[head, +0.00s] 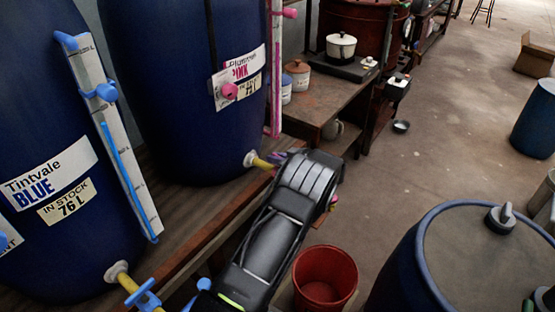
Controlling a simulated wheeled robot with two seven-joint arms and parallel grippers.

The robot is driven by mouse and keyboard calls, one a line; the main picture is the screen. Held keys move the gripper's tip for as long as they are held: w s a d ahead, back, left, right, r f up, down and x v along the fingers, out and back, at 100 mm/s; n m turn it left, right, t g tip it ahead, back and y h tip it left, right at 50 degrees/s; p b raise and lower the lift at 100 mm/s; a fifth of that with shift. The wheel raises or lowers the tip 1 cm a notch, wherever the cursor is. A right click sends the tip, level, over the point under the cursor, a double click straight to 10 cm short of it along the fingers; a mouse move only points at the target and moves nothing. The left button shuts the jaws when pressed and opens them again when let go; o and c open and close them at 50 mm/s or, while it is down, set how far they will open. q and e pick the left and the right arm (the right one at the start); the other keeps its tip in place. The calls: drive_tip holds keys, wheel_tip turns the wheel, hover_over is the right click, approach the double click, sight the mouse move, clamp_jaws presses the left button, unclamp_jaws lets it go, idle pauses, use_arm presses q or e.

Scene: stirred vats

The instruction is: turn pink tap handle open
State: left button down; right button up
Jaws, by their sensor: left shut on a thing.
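The pink-labelled vat (185,90) is a large dark blue drum at the upper left. A yellow tap pipe (262,163) comes out low on its right side. A bit of the pink tap handle (279,156) shows beside my left gripper (297,160). The gripper is at the tap, shut on the pink handle, and its black body hides most of the handle and the tap's outlet. How far the handle is turned cannot be told. My right gripper is not in view.
A blue-labelled vat (45,150) with a blue tap handle (143,296) stands at the left. A red bucket (325,279) stands below, right of my arm. A blue barrel (455,262) is at the lower right. A bench (322,108) with pots is behind. Open floor lies at the right.

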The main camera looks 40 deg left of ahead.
use_arm(q)
drive_tip(key=shift+s+f+n+g+b, duration=0.15)
drive_tip(key=shift+f+n+g+b, duration=0.1)
drive_tip(key=shift+n+g+b, duration=0.45)
drive_tip(key=shift+s+r+n+g+b, duration=0.2)
drive_tip(key=shift+n+g+b, duration=0.15)
drive_tip(key=shift+b, duration=0.25)
drive_tip(key=c, duration=1.5)
unclamp_jaws()
drive_tip(key=shift+w, duration=0.1)
drive_tip(key=shift+d, duration=0.1)
drive_tip(key=v, duration=0.7)
drive_tip(key=shift+d+r+b, duration=0.1)
drive_tip(key=shift+d+b, duration=0.2)
drive_tip(key=shift+b, duration=0.05)
